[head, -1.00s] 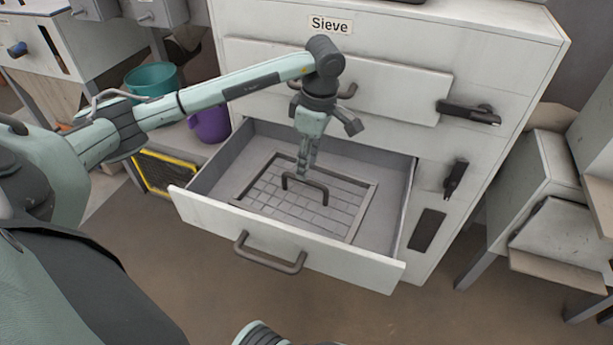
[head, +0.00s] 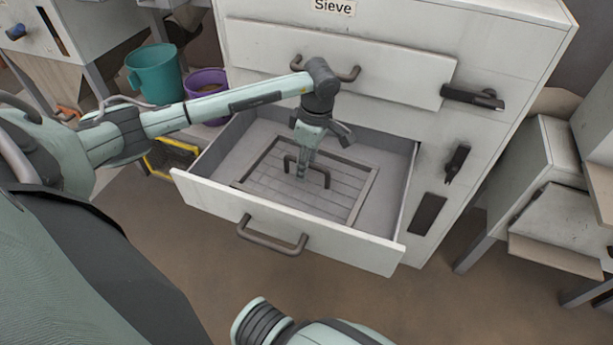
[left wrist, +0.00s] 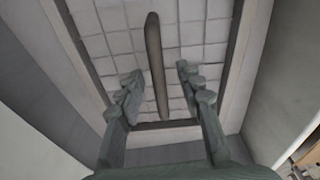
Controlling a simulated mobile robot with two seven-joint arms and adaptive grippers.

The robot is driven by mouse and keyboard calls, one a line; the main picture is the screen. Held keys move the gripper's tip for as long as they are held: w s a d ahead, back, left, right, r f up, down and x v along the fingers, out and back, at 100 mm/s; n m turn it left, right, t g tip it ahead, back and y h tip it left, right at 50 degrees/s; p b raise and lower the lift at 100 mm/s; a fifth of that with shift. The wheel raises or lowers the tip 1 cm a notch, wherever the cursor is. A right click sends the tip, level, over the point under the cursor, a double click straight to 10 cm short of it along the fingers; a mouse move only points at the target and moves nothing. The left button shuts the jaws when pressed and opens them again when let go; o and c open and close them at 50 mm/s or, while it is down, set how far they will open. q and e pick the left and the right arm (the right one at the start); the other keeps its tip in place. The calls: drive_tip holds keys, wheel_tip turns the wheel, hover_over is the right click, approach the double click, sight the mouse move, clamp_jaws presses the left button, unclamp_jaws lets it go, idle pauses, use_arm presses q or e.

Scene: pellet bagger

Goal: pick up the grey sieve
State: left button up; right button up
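The grey sieve (head: 340,204) is a flat framed grid lying on the bottom of the open drawer (head: 215,194). A dark arched handle (head: 327,180) stands up from its middle. My left gripper (head: 301,180) points down into the drawer at the handle. In the left wrist view its two fingers (left wrist: 157,92) are apart, with the sieve handle (left wrist: 155,60) running between them; neither finger visibly touches it. The sieve grid also fills the top of that view (left wrist: 195,25). My right gripper is not in view; only part of that arm shows at the bottom.
The drawer's walls surround the sieve and my left gripper. The cabinet (head: 520,60) labelled Sieve stands behind, with black latches on its right. A teal bucket (head: 155,72) and a purple bucket (head: 207,82) stand at the left. The floor in front is clear.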

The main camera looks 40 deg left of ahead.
use_arm(q)
clamp_jaws()
